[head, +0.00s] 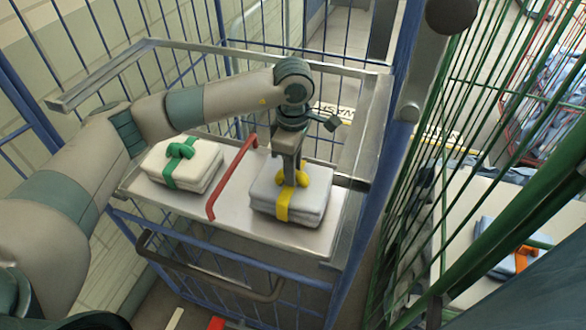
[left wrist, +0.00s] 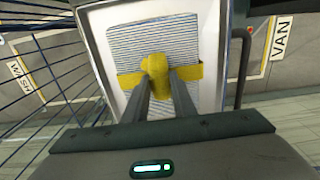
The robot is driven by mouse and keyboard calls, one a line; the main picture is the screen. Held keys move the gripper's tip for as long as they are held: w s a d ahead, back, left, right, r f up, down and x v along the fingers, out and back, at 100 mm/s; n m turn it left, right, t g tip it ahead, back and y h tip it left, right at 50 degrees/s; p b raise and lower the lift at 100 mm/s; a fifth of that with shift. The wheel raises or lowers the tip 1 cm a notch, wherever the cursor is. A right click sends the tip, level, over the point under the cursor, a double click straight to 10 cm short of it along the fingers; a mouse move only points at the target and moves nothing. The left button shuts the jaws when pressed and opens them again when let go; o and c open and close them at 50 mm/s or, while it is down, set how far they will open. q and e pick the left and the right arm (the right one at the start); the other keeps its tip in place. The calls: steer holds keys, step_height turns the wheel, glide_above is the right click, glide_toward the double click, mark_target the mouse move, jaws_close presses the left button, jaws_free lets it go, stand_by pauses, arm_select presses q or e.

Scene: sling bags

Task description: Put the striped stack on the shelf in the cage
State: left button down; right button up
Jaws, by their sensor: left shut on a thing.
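The striped stack (head: 290,199) is a folded grey-blue pile tied with a yellow band and a yellow knot on top. It sits on the right part of the shelf (head: 232,213) in the blue wire cage, right of a red divider bar. In the left wrist view the striped stack (left wrist: 185,45) shows thin blue stripes and lies on the pale shelf (left wrist: 101,45). My left gripper (head: 288,178) points down over the stack and is shut on its yellow knot (left wrist: 156,68). My right gripper is not in view.
A white stack with a green band (head: 182,164) lies left of the red divider bar (head: 232,177). A grey rail frame surrounds the shelf. At right, behind green bars (head: 455,130), a bundle with an orange band (head: 512,258) lies on a pale surface.

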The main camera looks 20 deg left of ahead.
arm_select(q)
steer(key=shift+f, duration=0.55)
steer(key=shift+f, duration=0.15)
steer(key=c, duration=1.5)
jaws_free()
steer(key=shift+o, duration=0.2)
